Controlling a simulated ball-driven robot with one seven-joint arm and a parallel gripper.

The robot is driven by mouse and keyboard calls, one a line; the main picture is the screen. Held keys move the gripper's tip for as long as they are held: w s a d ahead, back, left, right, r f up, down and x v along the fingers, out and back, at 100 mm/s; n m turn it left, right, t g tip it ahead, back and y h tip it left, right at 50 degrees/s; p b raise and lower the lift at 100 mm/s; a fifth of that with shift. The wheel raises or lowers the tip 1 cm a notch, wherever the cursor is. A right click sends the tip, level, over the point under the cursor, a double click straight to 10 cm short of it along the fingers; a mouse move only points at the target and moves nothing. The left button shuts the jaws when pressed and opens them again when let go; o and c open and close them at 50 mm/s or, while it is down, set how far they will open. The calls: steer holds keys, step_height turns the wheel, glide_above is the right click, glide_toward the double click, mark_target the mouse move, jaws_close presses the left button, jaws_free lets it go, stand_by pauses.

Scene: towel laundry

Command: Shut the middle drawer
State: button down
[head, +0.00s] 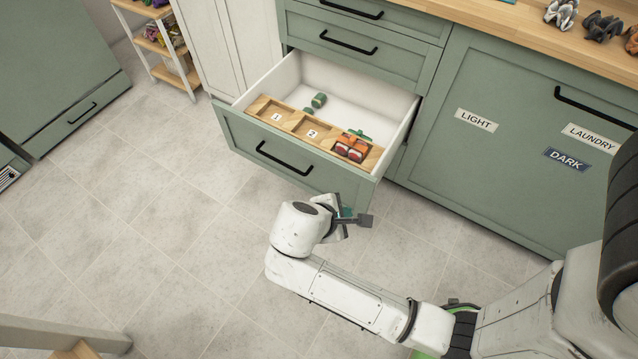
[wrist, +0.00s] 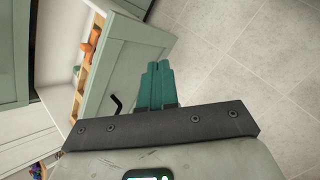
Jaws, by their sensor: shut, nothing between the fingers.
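The open drawer (head: 290,157) is pulled well out of the green cabinet, below two shut drawers. Its green front has a black bar handle (head: 284,160). Inside are a wooden divider tray (head: 297,124) with compartments marked 1 and 2, red-and-white items (head: 351,147) in its right compartment, and small green objects (head: 316,102) behind it. My gripper (head: 350,214) is low, in front of the drawer's right end. In the wrist view, the teal fingers (wrist: 157,85) are together and empty, with the drawer front (wrist: 122,65) and its handle (wrist: 116,104) beside them. I cannot tell whether they touch it.
Right of the drawer is a shut cabinet door (head: 510,140) with LIGHT, LAUNDRY and DARK labels. A shelf rack (head: 160,45) stands at the upper left. The tiled floor (head: 150,230) is clear at left.

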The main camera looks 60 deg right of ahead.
steer(key=w+f+n+h+b, duration=0.5)
steer(key=b, duration=0.2)
steer(key=n+t+h+b, duration=0.2)
steer(key=n+h+b, duration=0.3)
steer(key=n+b, duration=0.15)
glide_toward(329, 165)
steer(key=shift+m, duration=0.45)
steer(key=d+b, duration=0.2)
steer(key=d, duration=0.1)
steer(key=d+b, duration=0.1)
steer(key=d, duration=0.2)
steer(key=shift+f+b, duration=0.25)
steer(key=shift+b, duration=0.1)
steer(key=shift+d+r, duration=0.1)
steer(key=shift+d, duration=0.35)
